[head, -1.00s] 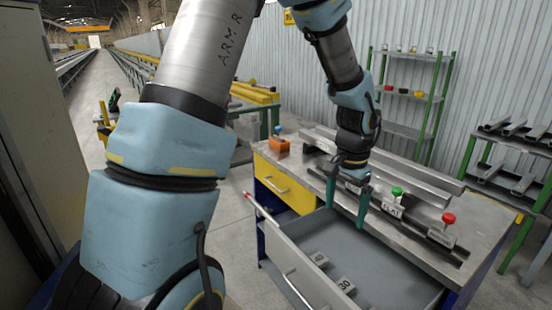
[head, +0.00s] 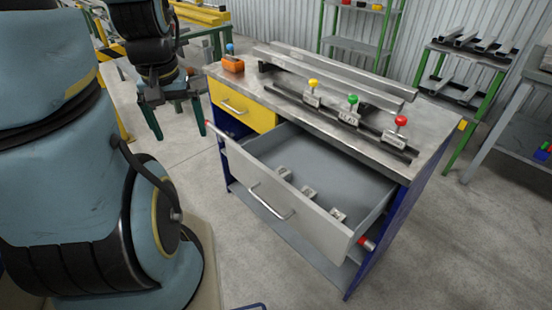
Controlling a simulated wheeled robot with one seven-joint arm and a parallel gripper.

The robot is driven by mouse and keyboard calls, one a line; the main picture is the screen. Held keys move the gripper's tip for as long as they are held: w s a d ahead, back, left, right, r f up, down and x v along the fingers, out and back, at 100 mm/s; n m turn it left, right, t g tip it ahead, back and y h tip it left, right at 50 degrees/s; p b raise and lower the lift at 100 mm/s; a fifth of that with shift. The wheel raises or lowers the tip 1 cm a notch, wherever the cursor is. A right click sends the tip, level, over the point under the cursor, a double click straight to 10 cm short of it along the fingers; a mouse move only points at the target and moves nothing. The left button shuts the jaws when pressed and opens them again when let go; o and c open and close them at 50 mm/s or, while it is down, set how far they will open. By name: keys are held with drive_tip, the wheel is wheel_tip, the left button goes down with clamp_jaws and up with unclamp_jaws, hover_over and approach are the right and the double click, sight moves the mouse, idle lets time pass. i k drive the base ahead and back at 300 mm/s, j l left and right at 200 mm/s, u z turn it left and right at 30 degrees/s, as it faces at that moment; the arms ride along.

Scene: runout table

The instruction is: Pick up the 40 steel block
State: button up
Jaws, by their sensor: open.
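Three small steel blocks lie along the front of the open grey drawer (head: 330,168): a left block (head: 284,173), a middle block (head: 308,192) and a right block (head: 338,215). Their marks are too small to read now, so I cannot tell which is the 40. My gripper (head: 179,127) is open and empty, fingers pointing down. It appears to the left of the workbench, in front of the yellow drawer (head: 240,107) side, clear of all blocks.
The workbench top (head: 430,140) carries long steel bars (head: 330,70), an orange box (head: 233,64) and blocks with yellow (head: 313,83), green (head: 352,99) and red (head: 401,121) knobs. Racks stand behind and to the right. Floor (head: 190,160) left of the bench is clear.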

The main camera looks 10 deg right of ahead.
sight(282, 171)
drive_tip(key=k+l, duration=0.4)
drive_tip(key=k+l+u, duration=0.1)
drive_tip(key=k+l, duration=0.25)
drive_tip(key=k, duration=0.2)
